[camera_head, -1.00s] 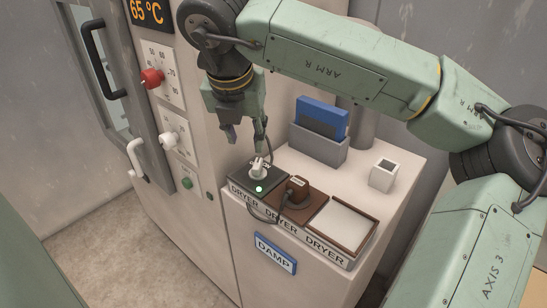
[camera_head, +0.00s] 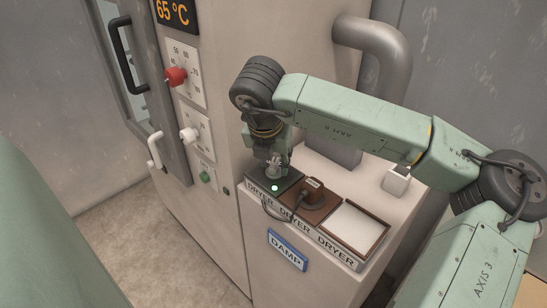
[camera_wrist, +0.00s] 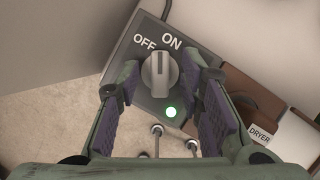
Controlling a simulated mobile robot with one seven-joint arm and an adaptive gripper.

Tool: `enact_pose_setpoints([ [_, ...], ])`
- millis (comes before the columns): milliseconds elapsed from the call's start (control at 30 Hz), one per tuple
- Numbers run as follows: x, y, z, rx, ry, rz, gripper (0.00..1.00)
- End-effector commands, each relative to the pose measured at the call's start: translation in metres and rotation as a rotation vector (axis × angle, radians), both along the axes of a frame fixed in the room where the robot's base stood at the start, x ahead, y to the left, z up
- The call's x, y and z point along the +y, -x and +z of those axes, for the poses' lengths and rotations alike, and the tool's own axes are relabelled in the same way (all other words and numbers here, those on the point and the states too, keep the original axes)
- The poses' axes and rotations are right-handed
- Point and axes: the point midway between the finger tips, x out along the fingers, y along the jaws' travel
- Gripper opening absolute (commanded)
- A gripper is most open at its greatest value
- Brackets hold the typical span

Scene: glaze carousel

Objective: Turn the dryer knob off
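The dryer knob (camera_wrist: 159,74) is light grey with a raised ridge and sits on a dark plate (camera_wrist: 134,57) marked OFF and ON. Its ridge stands nearly upright in the wrist view, toward ON rather than OFF. A green light (camera_wrist: 171,112) glows beside it. In the head view the knob (camera_head: 274,171) is partly hidden by my gripper (camera_head: 273,156). My gripper (camera_wrist: 166,72) is open, with one padded finger on each side of the knob. Gaps show between the fingers and the knob.
A white cube (camera_head: 396,181) stands behind. The tall cabinet (camera_head: 215,95) has a red knob (camera_head: 176,76) and a white knob (camera_head: 189,134). A blue DAMP sign (camera_head: 287,250) is on the front.

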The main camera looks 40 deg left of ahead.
Motion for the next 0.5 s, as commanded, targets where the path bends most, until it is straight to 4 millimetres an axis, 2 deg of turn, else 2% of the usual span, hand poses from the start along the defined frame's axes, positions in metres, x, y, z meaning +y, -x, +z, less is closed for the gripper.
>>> enact_pose_setpoints([
  [133,0.0001,0.0001,0.0001,0.0,0.0,0.0,0.34],
  [500,0.0,0.0001,0.0005,0.0,0.0,0.0,0.09],
])
